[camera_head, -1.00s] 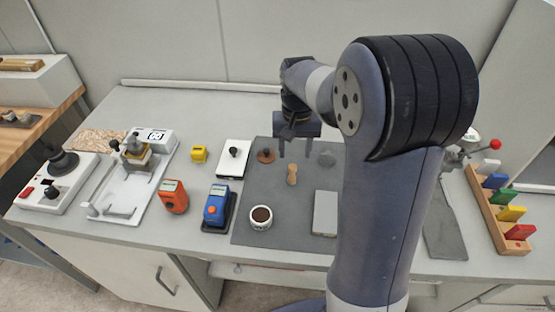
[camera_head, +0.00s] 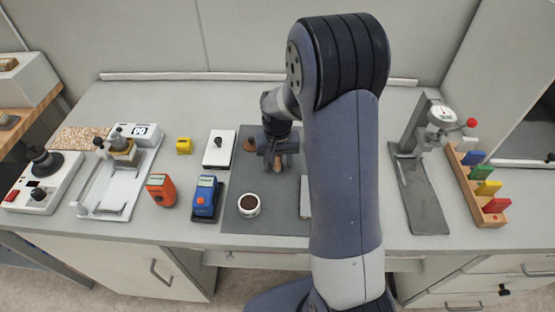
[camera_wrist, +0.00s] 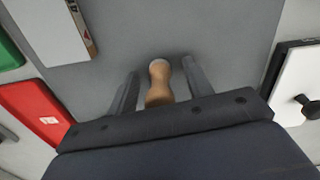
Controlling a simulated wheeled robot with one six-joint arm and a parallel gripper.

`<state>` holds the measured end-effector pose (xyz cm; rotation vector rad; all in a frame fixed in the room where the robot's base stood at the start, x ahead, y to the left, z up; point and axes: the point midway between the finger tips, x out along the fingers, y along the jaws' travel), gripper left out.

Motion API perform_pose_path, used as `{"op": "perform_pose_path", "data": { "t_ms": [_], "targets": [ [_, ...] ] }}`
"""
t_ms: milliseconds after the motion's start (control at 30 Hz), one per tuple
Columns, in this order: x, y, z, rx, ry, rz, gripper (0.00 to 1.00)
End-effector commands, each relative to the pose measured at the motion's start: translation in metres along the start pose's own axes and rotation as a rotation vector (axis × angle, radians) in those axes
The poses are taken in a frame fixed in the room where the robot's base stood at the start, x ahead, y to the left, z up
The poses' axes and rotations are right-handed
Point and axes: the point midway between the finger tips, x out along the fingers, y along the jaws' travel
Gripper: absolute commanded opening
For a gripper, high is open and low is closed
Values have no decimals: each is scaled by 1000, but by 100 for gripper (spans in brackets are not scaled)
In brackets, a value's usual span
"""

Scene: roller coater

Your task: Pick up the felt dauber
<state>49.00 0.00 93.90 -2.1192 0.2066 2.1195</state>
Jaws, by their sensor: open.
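The felt dauber is a small wooden, waisted handle (camera_wrist: 159,84) with a pale end, lying on the grey mat (camera_wrist: 220,30). In the wrist view it lies between the two fingers of my gripper (camera_wrist: 160,78), with a gap on each side. How high the fingertips are above the mat is hard to tell.
A cup of dark material (camera_head: 248,205), a blue device (camera_head: 206,198) and a white plate with a black knob (camera_head: 219,149) stand left of my gripper. A brown round knob (camera_head: 250,145) is close by. My arm hides some bench.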

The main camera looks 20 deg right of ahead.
Motion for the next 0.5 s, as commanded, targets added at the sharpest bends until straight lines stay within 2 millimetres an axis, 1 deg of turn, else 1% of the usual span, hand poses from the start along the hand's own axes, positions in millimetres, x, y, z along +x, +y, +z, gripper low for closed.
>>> {"op": "perform_pose_path", "data": {
  "t_ms": [167,500],
  "targets": [
    [0,0,0,0,0,0,49],
    [0,0,0,0,0,0,22]
  ]
}}
